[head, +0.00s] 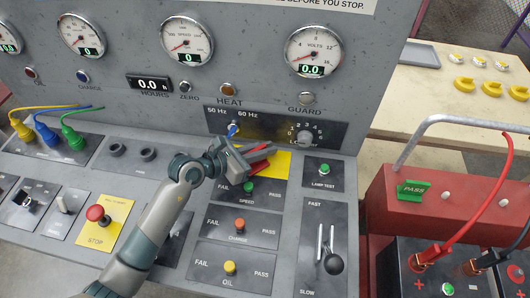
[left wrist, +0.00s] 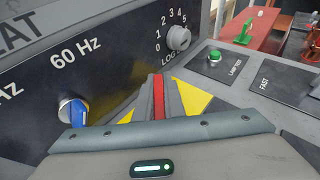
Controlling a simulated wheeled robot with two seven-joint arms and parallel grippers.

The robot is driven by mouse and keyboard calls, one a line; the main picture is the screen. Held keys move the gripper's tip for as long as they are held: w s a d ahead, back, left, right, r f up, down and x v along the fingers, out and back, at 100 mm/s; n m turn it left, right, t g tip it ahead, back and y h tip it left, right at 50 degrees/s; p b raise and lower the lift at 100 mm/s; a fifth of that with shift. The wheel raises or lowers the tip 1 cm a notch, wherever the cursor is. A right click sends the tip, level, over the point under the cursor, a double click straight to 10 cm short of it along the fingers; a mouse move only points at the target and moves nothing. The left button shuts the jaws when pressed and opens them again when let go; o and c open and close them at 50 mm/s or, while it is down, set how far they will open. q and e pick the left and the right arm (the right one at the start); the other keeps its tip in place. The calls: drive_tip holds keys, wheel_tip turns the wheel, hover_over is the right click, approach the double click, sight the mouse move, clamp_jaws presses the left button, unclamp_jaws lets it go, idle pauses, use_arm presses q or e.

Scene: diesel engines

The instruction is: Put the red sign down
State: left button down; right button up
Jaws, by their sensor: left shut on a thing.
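My left gripper (head: 256,157) is shut on the red sign (head: 259,167). It is over the yellow plate (head: 280,167) on the sloping console, just in front of the upright 50 Hz / 60 Hz panel. In the left wrist view the red sign (left wrist: 158,97) shows as a narrow red strip edge-on between the grey fingers, with yellow on both sides. Most of its face is hidden, and I cannot tell whether it touches the plate. My right gripper is in neither view.
The blue-handled switch (head: 232,130) and the load knob (head: 305,137) are close behind the gripper. The green button (head: 249,187) and lamp-test button (head: 324,169) are nearby. A green PASS sign (head: 413,189) stands on a red box at right. A lever (head: 332,262) rises at front right.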

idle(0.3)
use_arm(q)
drive_tip(key=shift+f, duration=0.15)
drive_tip(key=c, duration=1.8)
unclamp_jaws()
drive_tip(key=shift+c, duration=0.2)
drive_tip(key=shift+s+a+r, duration=0.1)
drive_tip(key=shift+r, duration=0.1)
drive_tip(key=b+v, duration=0.3)
drive_tip(key=v, duration=0.7)
drive_tip(key=shift+s+a+r, duration=0.1)
drive_tip(key=shift+s+a, duration=0.15)
drive_tip(key=shift+a, duration=0.1)
drive_tip(key=shift+s+a+r, duration=0.2)
drive_tip(key=shift+s+a, duration=0.05)
drive_tip(key=shift+a, duration=0.1)
